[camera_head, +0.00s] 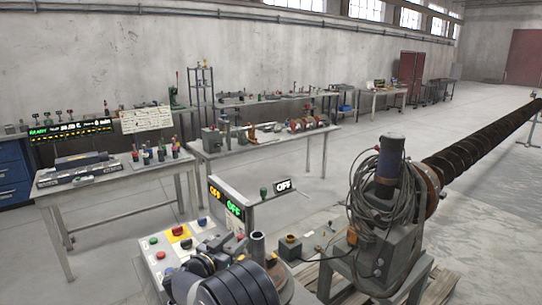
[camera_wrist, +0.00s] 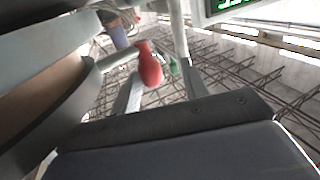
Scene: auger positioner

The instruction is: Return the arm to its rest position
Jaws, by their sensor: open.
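My arm (camera_head: 235,285) is folded low at the bottom of the head view, its dark rounded links in front of a control panel. My gripper (camera_head: 226,243) is at its far end, close to the panel, with grey fingers apart and nothing seen between them. Part of the panel is hidden behind the arm. In the wrist view, large dark grey parts fill the lower and left areas, and a red rounded object (camera_wrist: 150,66) shows beyond them. I cannot tell what that object belongs to.
The control panel (camera_head: 158,257) has coloured buttons and lit signs (camera_head: 225,197). A motor unit with coiled cable (camera_head: 385,190) drives a long dark auger (camera_head: 480,140) at right. Workbenches (camera_head: 115,181) with tools stand behind. Floor is clear between the benches and panel.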

